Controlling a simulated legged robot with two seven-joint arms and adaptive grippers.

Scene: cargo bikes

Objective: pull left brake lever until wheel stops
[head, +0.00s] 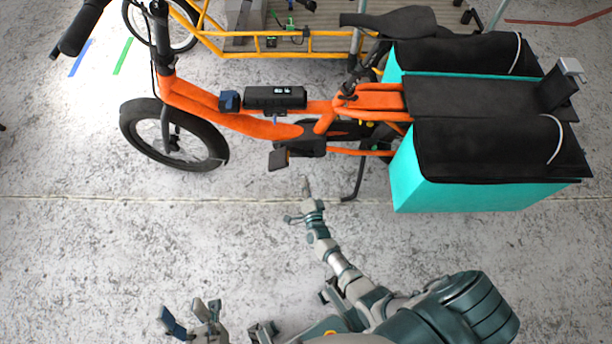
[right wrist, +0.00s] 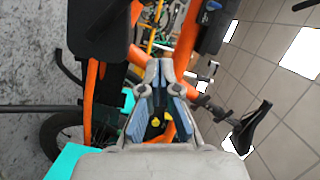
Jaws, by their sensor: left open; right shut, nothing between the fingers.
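The orange cargo bike (head: 250,128) stands across the head view with its front wheel (head: 128,118) on the left. A black handlebar grip (head: 80,30) shows at the top left. I cannot clearly make out the left brake lever there. My left gripper (head: 192,316) is open and empty at the bottom left, well below the front wheel and away from the handlebar. My right gripper (head: 303,200) is shut and empty, in front of the bike near the pedal and kickstand. Its fingers also show in the right wrist view (right wrist: 162,112), with orange frame tubes beyond them.
Teal panniers (head: 470,190) with black covers hang at the bike's rear on the right. The black kickstand (head: 357,178) and pedal (head: 278,159) stick out near my right gripper. A yellow bike frame (head: 325,44) stands behind.

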